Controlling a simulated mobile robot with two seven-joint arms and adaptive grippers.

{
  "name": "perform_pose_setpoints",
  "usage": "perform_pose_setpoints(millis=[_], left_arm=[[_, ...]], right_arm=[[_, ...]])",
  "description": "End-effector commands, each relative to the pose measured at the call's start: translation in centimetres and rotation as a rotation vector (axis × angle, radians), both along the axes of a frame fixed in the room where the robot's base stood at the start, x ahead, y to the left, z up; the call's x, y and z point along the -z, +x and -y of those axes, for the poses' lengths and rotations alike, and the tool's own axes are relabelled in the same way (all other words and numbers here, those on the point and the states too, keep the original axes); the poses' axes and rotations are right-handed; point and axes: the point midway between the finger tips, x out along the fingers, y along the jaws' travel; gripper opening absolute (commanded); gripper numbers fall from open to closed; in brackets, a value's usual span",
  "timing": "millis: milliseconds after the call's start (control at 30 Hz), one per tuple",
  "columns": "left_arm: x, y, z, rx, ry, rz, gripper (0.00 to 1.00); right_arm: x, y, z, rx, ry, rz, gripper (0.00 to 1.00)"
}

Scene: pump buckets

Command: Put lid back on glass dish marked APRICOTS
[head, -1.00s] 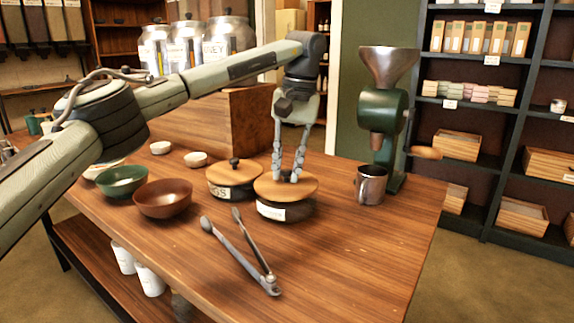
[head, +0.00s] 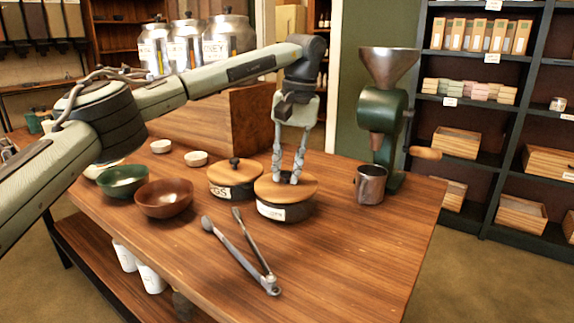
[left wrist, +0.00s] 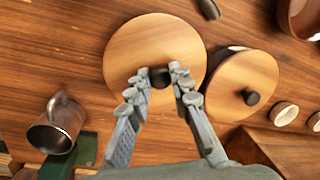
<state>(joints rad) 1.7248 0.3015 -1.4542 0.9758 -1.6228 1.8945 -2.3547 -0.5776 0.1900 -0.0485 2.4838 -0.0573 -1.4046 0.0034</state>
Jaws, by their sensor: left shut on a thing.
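A round wooden lid (head: 302,191) with a dark knob is at the front glass dish (head: 300,211), level and directly over its rim. I see no clear gap between them. The dish is dark-filled, and its white label is too small to read surely. My left gripper (head: 290,180) points down from above, shut on the lid's knob. In the left wrist view the fingers (left wrist: 162,78) are at the knob of the lid (left wrist: 135,50), and the lid hides the dish below. My right gripper is not in view.
A second lidded dish (head: 232,193) stands close behind left. Tongs (head: 238,250) lie in front. A green bowl (head: 122,181), a brown bowl (head: 165,198) and small white dishes are left. A metal mug (head: 370,185) and green grinder (head: 382,110) stand right. The front right table is clear.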

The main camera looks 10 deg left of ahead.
Motion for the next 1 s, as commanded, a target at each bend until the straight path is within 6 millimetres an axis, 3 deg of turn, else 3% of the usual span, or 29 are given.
perform_pose_setpoints(millis=[1000], left_arm=[[-0.07, 0.01, -0.03, 0.0, 0.0, 0.001, 0.0]], right_arm=[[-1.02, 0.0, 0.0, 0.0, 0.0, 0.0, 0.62]])
